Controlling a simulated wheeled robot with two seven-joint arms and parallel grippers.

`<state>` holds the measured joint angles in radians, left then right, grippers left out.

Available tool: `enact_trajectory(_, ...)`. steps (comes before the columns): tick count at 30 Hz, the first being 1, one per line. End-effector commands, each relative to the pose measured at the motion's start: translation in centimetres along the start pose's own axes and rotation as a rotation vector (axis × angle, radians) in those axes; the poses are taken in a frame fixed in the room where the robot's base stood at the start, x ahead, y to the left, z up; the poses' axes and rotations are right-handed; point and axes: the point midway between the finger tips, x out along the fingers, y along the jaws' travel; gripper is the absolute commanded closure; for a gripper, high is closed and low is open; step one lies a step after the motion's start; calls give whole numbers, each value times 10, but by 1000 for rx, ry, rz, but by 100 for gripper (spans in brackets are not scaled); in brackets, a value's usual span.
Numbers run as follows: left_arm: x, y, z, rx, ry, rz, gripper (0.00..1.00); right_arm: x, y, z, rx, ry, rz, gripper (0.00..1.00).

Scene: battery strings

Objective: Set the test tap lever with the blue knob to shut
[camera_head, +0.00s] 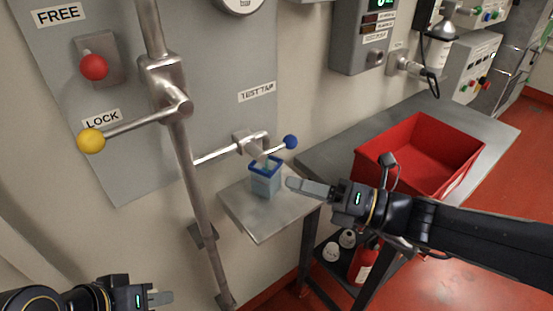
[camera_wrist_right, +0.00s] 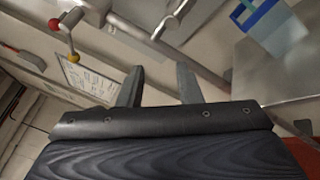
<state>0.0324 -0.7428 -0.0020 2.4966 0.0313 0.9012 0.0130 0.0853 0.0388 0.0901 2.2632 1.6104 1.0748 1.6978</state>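In the head view the test tap (camera_head: 246,142) is a small metal valve on a pipe beside the TEST TAP label (camera_head: 257,92). Its lever ends in a blue knob (camera_head: 290,142), which points to the right and slightly up. My right gripper (camera_head: 290,184) is below the blue knob and apart from it, pointing left. In the right wrist view its two fingers (camera_wrist_right: 158,85) stand apart with nothing between them. My left gripper (camera_head: 165,298) is low at the left, far from the tap; its finger gap is not clear.
A clear container with a blue rim (camera_head: 266,180) stands on a small metal shelf (camera_head: 262,226) under the tap. A lever with a yellow knob (camera_head: 91,141) and a red knob (camera_head: 93,67) are at the left. A red bin (camera_head: 455,135) sits on the bench at the right.

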Motion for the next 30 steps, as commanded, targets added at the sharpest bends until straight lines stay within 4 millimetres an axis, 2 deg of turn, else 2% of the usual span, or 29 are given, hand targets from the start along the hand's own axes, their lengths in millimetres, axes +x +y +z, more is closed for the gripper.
enact_trajectory(1, 7, -3, 4, 0, 0, 0, 75, 6, -15, 8, 167, -59, 22, 68)
enact_trajectory(3, 10, -4, 5, 0, 0, 0, 75, 9, -26, 22, 344, -129, 50, 68)
enact_trajectory(7, 11, -5, 6, 0, 0, 0, 75, 13, -36, 36, 513, -194, 83, 68)
enact_trajectory(11, 11, -5, 5, 0, 0, 0, 75, 25, -36, 41, 540, -203, 92, 68)
enact_trajectory(21, 12, -5, 6, 0, 0, 0, 75, 75, -34, 52, 536, -202, 88, 68)
enact_trajectory(25, 12, -5, 6, 0, 0, 0, 75, 85, -34, 54, 534, -203, 88, 68)
enact_trajectory(30, 12, -5, 6, 0, 0, 0, 75, 88, -34, 55, 534, -204, 87, 68)
